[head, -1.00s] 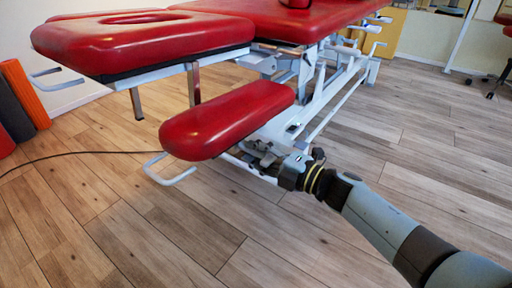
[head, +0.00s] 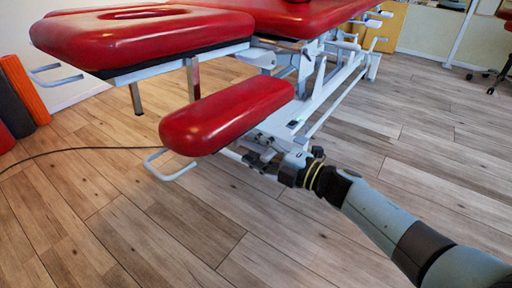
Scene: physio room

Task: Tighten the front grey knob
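A red padded treatment table (head: 150,40) with a white metal frame fills the upper left and middle of the head view. A lower red pad (head: 225,115) sticks out from its frame toward me. My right gripper (head: 258,160) is at the frame just under the right side of this lower pad, its arm coming in from the lower right. Its fingers are small and dark against the frame. I cannot make out the grey knob, which is hidden by the gripper or too small to tell. Whether the fingers are open or shut is unclear. My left gripper is not in view.
A white bent handle (head: 172,172) sticks out below the lower pad's front end. A dark cable (head: 75,151) runs over the wooden floor at left. Rolled mats (head: 24,90) stand at the left wall.

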